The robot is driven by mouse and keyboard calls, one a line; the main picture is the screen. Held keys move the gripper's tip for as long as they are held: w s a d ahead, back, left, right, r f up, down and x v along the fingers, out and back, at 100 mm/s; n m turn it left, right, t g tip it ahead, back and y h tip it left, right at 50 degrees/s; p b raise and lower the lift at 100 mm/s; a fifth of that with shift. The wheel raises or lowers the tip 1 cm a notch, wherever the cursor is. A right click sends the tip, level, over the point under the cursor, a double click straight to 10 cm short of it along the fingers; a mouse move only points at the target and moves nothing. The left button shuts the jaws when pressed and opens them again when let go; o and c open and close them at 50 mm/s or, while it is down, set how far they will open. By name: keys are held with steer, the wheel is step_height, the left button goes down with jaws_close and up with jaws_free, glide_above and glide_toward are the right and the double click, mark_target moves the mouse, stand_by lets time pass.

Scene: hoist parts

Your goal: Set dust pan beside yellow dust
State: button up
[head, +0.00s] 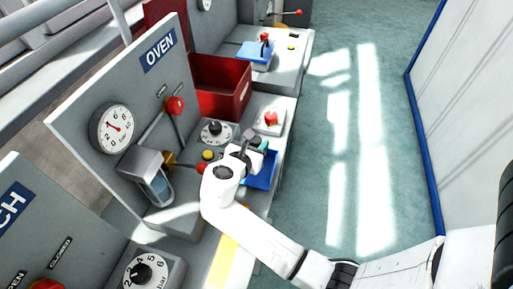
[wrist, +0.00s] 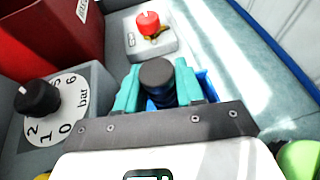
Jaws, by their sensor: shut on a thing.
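My gripper (head: 252,146) is over the front edge of the middle bench. In the wrist view its teal fingers (wrist: 160,85) are shut on the round black handle of a blue dust pan (wrist: 204,80). The blue pan also shows in the head view (head: 264,170), partly hidden by my wrist. I cannot tell whether it touches the bench.
A red bin (head: 222,86) stands behind the gripper. A red knob on a pale block (head: 270,120) and a bar dial (head: 215,132) are close by. The oven panel (head: 140,90) with gauge and lever rises at left. The floor at right is clear.

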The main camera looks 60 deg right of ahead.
steer(key=shift+f, duration=0.85)
steer(key=shift+a+f, duration=0.1)
steer(key=o, duration=1.1)
steer(key=v, duration=1.2)
